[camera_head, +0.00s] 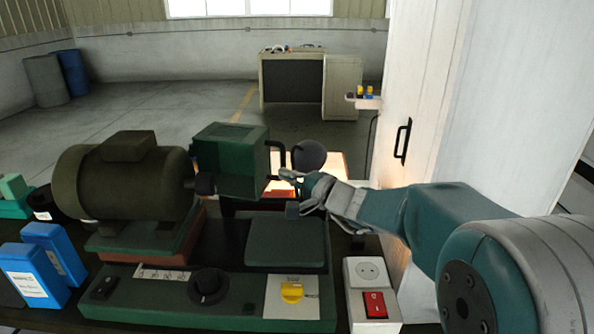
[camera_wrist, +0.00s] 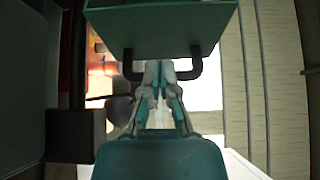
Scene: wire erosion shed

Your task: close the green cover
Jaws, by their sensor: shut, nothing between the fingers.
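The green cover (camera_head: 228,162) is a boxy part at the right end of the dark motor. A black bar handle (camera_head: 279,158) sticks out from its right side. In the wrist view the cover (camera_wrist: 150,25) fills the top, with the handle (camera_wrist: 188,73) along its lower edge. My gripper (camera_head: 287,176) is shut and empty, right beside the handle. In the wrist view the fingertips (camera_wrist: 160,68) lie at the handle bar; I cannot tell whether they touch it. What is under the cover is mostly hidden.
The motor (camera_head: 125,178) stands on the green machine base (camera_head: 150,300) with a black knob (camera_head: 209,286) and yellow switch (camera_head: 292,292). A dark ball knob (camera_head: 309,155) stands behind my gripper. A socket box (camera_head: 372,290), blue boxes (camera_head: 35,275) and a white cabinet (camera_head: 420,90) flank it.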

